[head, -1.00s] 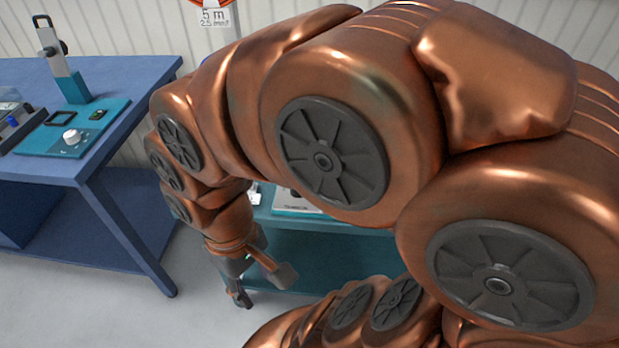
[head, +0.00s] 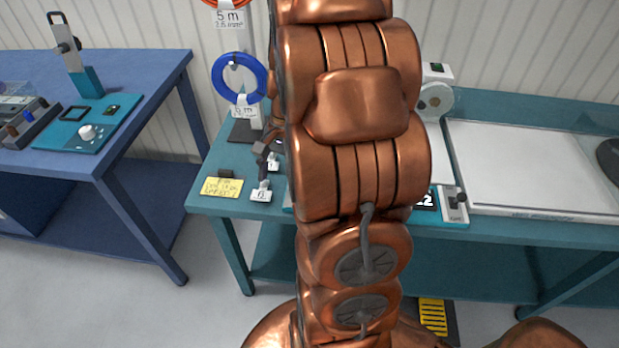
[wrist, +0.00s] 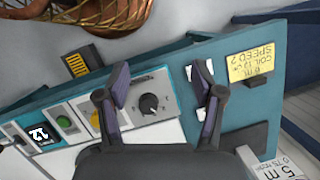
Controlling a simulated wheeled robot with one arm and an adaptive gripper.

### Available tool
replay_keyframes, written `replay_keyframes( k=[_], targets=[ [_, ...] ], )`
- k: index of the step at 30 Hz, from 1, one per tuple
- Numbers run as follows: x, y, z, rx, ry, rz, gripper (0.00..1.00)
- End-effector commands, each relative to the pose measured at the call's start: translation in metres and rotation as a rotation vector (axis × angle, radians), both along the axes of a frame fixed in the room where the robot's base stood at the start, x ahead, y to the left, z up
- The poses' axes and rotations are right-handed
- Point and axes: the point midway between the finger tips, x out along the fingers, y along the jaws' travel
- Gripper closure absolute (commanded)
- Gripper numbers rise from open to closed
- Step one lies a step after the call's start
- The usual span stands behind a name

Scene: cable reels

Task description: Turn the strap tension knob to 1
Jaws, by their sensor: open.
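A white knob (head: 87,132) sits on a teal panel (head: 75,144) on the blue bench at the left of the head view. In the wrist view, a black dial knob (wrist: 149,103) with a printed scale sits on a pale control panel. I cannot read labels that tell which is the strap tension knob. My gripper (wrist: 162,78) is open and empty above the teal bench, its fingers framing the black knob in the picture; contact does not show. In the head view my arm hides most of the gripper and that panel.
The teal bench (head: 265,211) holds a yellow note (head: 222,187), small white tags, a blue cable coil (head: 239,79) on a stand and a white board (head: 530,170). Floor shows between the benches.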

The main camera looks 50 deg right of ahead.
Motion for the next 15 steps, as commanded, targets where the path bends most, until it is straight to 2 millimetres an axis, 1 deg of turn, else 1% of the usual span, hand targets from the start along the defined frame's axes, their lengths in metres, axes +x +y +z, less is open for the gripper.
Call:
replay_keyframes(
  k=[1,3,9,12,15],
  targets=[
    [0.003,-0.019,-0.004,0.011,0.008,-0.077,0.33],
    [0.007,-0.043,-0.011,0.024,0.015,-0.177,0.33],
    [0.007,-0.103,-0.032,0.059,0.034,-0.422,0.33],
    [0.004,-0.123,-0.041,0.074,0.041,-0.506,0.33],
    [0.001,-0.135,-0.046,0.083,0.044,-0.558,0.33]
  ],
)
